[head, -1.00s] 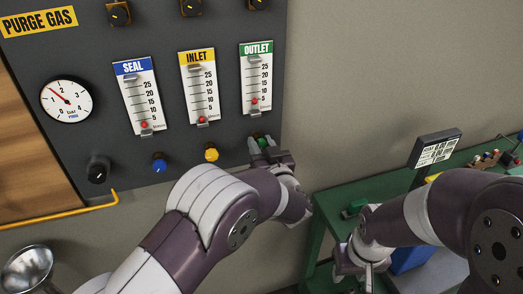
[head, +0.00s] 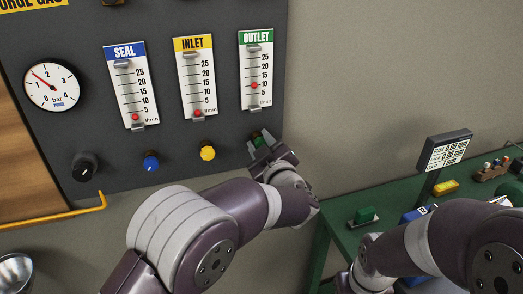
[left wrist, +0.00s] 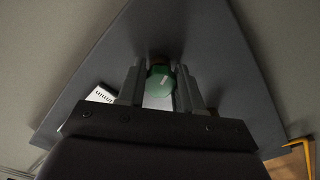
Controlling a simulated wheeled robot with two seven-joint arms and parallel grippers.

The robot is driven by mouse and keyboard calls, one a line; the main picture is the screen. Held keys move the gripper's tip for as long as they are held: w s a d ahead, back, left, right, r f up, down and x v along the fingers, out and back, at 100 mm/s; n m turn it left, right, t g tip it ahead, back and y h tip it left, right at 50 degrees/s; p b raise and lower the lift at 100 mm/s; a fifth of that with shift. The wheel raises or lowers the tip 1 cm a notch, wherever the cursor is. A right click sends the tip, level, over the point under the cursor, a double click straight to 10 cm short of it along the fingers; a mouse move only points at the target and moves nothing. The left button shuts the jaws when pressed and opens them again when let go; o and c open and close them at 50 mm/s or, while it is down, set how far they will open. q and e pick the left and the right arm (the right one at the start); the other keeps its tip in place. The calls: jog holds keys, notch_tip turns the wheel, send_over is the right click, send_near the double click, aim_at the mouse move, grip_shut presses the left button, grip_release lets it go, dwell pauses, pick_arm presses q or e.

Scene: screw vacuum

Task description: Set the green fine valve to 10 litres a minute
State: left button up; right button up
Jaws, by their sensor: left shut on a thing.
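The green fine valve knob (left wrist: 161,79) sits between the two fingers of my left gripper (left wrist: 161,90), which is shut on it. In the head view my left gripper (head: 262,146) reaches the panel below the outlet flow meter (head: 256,70). It hides most of the green knob (head: 256,136) there. The outlet meter has a green label and a red float (head: 254,86).
The blue knob (head: 151,161) and yellow knob (head: 207,150) are left of my left gripper, below the seal meter (head: 130,85) and inlet meter (head: 195,75). A pressure gauge (head: 52,86) is farther left. A green bench (head: 345,240) with a small display (head: 445,151) stands at right.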

dwell(0.4)
pick_arm(q)
jog(key=o, duration=1)
jog(key=shift+w, duration=0.1)
jog(key=b+v, duration=0.1)
jog(key=v, duration=1.1)
jog(key=shift+s+d+b, duration=0.15)
jog(key=shift+s+b, duration=0.15)
jog(key=shift+s, duration=0.05)
jog(key=shift+w, duration=0.1)
